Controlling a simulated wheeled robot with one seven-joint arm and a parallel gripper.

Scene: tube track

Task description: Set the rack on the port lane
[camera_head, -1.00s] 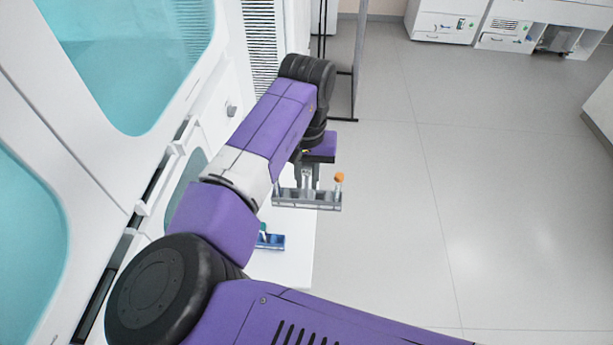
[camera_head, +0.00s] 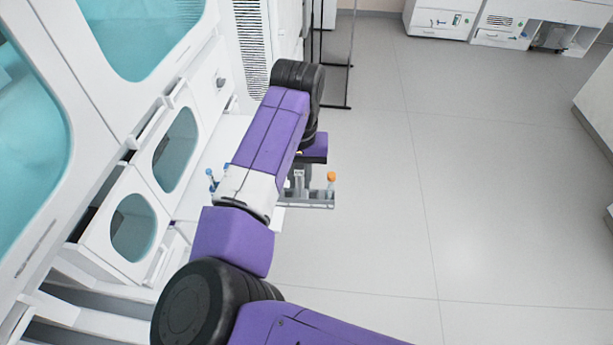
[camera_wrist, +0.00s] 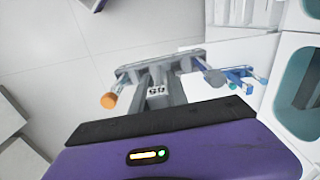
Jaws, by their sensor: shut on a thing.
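The rack (camera_head: 316,204) is a grey metal bar-like holder with an orange-capped tube (camera_head: 331,181) at its right end in the head view. My gripper (camera_head: 298,185) is shut on the rack and holds it up, out past the edge of the white ledge. In the wrist view the rack (camera_wrist: 192,62) lies across the fingers of my gripper (camera_wrist: 157,88), with the orange cap (camera_wrist: 108,100) at its left. A label with dark digits shows between the fingers. My arm hides part of the rack and ledge in the head view. I cannot tell which lane is the port lane.
A white ledge (camera_head: 222,140) runs along the machine front at left, under teal windows. Blue-capped tubes (camera_head: 210,174) stand there, partly behind my arm; a blue item (camera_wrist: 240,76) also shows in the wrist view. A black-framed stand (camera_head: 335,60) is behind. Floor at right is clear.

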